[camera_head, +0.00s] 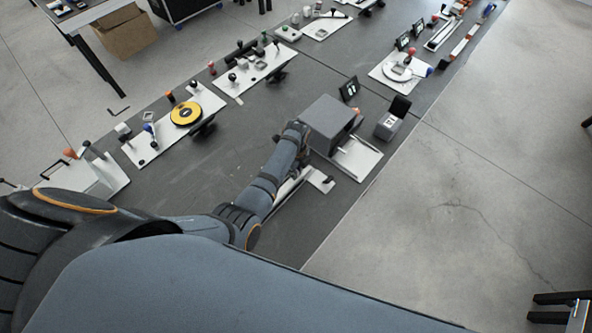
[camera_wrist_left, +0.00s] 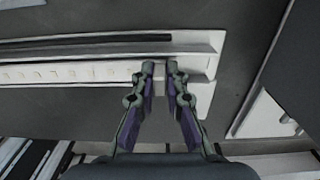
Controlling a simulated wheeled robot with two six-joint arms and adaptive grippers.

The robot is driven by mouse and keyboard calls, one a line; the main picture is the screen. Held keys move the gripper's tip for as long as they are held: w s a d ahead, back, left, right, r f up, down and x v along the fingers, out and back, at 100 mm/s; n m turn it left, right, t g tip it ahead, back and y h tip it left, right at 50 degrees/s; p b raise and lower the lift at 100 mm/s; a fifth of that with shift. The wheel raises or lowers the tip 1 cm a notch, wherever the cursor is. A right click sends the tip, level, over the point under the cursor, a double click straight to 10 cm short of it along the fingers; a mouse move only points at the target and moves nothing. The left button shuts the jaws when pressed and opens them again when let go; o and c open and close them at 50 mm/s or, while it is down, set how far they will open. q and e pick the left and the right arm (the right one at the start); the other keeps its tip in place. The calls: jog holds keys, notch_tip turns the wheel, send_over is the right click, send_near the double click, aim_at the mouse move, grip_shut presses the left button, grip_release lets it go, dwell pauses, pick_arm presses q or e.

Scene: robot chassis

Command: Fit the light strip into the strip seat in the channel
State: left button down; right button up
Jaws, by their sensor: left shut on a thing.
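The light strip (camera_wrist_left: 70,73) is a long pale bar with a row of small marks, lying across the left of the left wrist view. My left gripper (camera_wrist_left: 160,66) is shut at its right end; the small pale part between the fingertips is hard to make out. The white channel (camera_wrist_left: 195,48) runs behind it, with a long dark groove (camera_wrist_left: 95,42) that looks like the strip seat. The strip appears alongside the groove, not in it. Whether it touches the channel I cannot tell. In the head view my left arm hides most of this, and my right gripper is out of view.
A grey box (camera_head: 328,115) stands close beside my left wrist, with a white plate (camera_head: 358,158) in front. A small device with a dark screen (camera_head: 390,122) is to its right. A yellow disc (camera_head: 186,113) sits on a board at left. Dark table between is clear.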

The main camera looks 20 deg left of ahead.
pick_arm(q)
jog(key=shift+w, duration=0.25)
jog(key=shift+f, duration=0.25)
jog(key=c, duration=1.4)
grip_release()
notch_tip(320, 180, up, 13)
jog(key=shift+f, duration=0.15)
